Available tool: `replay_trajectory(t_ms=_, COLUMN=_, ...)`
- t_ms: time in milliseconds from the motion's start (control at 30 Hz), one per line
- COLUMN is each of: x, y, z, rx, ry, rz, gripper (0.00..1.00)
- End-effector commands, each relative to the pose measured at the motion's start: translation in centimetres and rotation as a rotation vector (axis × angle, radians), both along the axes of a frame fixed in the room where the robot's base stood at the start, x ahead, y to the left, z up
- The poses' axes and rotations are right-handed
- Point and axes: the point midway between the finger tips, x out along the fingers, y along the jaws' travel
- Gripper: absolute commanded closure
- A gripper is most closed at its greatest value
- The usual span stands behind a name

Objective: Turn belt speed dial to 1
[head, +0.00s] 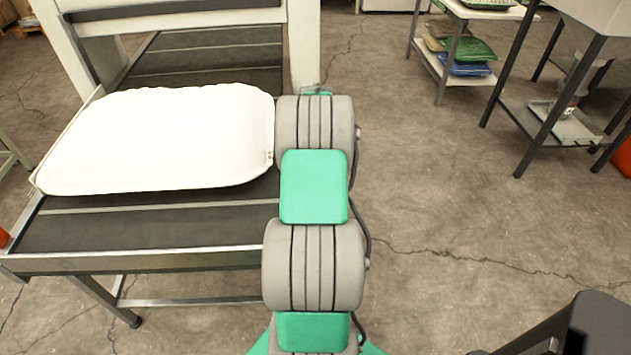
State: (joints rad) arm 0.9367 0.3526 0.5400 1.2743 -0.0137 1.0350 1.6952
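The conveyor belt (140,232) is on the left, a dark belt in a pale metal frame. A white pillow (160,138) lies flat on it, in front of a white arch-like frame (303,45) that the belt passes under. No belt speed dial can be made out. My grey and green arm reaches forward along the belt's right edge and covers part of that edge. My gripper does not show; the far end of the arm is hidden behind its own links.
A metal shelf cart (440,75) with folded green, blue and brown cloths (468,58) stands at the back right. A dark-legged table (545,110) with a lower shelf stands at the right. The cracked concrete floor (440,210) between the belt and these is clear.

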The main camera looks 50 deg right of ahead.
Motion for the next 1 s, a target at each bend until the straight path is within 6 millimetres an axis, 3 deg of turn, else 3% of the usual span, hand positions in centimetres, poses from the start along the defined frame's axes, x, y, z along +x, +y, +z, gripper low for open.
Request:
replay_trajectory(t_ms=333, x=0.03, y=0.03, z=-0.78, rx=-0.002, ry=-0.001, rz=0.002, gripper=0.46)
replay_trajectory(t_ms=1000, x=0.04, y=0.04, z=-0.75, rx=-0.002, ry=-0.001, rz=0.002, gripper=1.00)
